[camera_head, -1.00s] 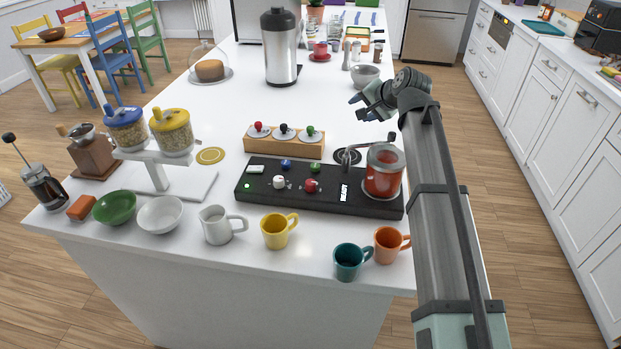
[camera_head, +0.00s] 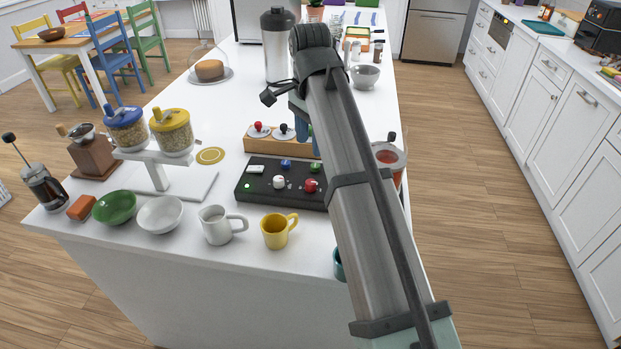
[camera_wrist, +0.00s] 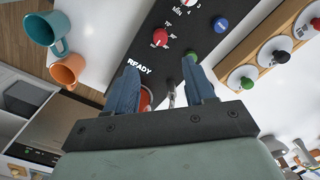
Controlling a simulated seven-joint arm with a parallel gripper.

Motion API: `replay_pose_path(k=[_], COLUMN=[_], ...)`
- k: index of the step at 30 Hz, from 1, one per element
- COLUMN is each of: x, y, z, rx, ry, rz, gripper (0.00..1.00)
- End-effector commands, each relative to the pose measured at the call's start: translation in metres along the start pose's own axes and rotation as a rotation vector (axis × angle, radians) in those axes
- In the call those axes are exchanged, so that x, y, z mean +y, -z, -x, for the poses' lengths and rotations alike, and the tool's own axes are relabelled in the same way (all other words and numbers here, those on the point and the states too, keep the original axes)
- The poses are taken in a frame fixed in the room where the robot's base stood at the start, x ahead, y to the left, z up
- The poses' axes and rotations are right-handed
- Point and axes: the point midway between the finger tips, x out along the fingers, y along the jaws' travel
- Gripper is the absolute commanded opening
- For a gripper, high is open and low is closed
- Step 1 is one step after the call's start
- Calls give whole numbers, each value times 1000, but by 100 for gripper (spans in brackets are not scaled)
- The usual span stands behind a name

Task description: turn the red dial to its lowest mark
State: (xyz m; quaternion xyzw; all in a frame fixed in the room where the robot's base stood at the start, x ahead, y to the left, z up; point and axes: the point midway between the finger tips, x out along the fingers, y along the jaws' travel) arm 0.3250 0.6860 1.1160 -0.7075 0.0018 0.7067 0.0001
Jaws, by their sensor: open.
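The red dial (camera_head: 311,186) sits on the black control panel (camera_head: 258,196), right of the white dial (camera_head: 279,182). In the wrist view, the red dial (camera_wrist: 160,38) lies beyond the fingertips, apart from them, with a pale pointer on its face; its scale marks are too small to read. My gripper (camera_wrist: 160,68) is open and empty above the panel's READY end. In the head view, my arm hides most of the gripper and the right part of the panel; a blue finger shows beside the wooden rack.
The wooden rack (camera_head: 262,144) with colored knobs stands behind the panel. A glass jar of red contents (camera_head: 390,157) is right of my arm. Mugs, including a yellow one (camera_head: 277,231), stand in front.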

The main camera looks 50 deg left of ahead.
Motion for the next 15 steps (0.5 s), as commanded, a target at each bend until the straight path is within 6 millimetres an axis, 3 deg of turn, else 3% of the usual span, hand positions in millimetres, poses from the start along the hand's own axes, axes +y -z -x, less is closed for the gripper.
replay_pose_path(k=[15], x=[1], y=[0], z=[-90], rx=[-1], ry=[1], rz=[2], gripper=[54])
